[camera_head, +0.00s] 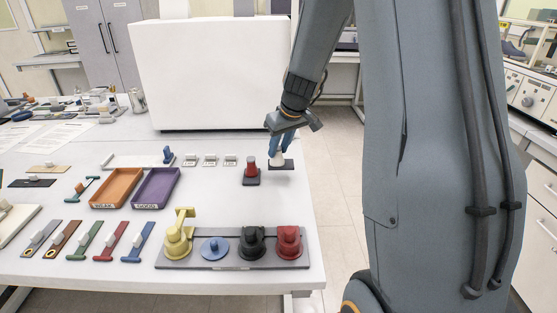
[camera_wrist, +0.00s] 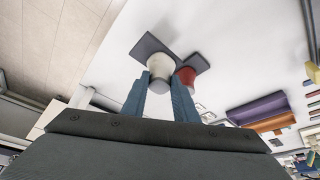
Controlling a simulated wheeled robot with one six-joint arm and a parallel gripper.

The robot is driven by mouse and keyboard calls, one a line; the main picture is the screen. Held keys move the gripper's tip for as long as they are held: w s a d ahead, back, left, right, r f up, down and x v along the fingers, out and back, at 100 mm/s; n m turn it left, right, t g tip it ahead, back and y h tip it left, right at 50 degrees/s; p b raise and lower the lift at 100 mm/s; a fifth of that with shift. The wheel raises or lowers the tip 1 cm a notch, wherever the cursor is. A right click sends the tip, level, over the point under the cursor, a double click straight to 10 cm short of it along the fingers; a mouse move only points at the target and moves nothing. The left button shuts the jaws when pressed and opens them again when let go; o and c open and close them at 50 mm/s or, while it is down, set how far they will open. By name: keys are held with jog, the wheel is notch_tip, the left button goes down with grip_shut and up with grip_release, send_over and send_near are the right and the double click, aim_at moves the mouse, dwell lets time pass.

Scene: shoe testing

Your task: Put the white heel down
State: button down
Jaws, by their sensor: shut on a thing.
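The white heel (camera_head: 277,160) is between the fingers of my gripper (camera_head: 281,149), near the right edge of the table. It also shows in the wrist view (camera_wrist: 159,64), wide end away from me, with a blue finger on either side. My gripper is shut on it. A dark square base (camera_head: 284,166) lies right at the heel's lower end; I cannot tell whether the heel rests on it or is just above. The red heel (camera_head: 251,164) stands upright on its own dark base (camera_head: 251,179), just left of the white one.
Several small labelled blocks (camera_head: 209,159) stand left of the heels. An orange tray (camera_head: 117,188) and a purple tray (camera_head: 157,188) lie further left. A rack (camera_head: 234,263) with coloured pieces is at the front. A large white box (camera_head: 209,75) stands behind. The table between heels and rack is clear.

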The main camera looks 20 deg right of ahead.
aim_at(280, 156)
jog(key=shift+f+p, duration=0.3)
jog(key=shift+f, duration=1.9)
jog(key=shift+f, duration=0.1)
jog(key=c, duration=1.4)
grip_release()
jog(key=shift+s+r, duration=0.1)
jog(key=shift+r, duration=0.3)
jog(key=b+v, duration=0.2)
jog(key=v, duration=0.9)
jog(key=shift+r+b, duration=0.15)
jog(key=shift+b, duration=0.25)
jog(key=shift+s+d, duration=0.15)
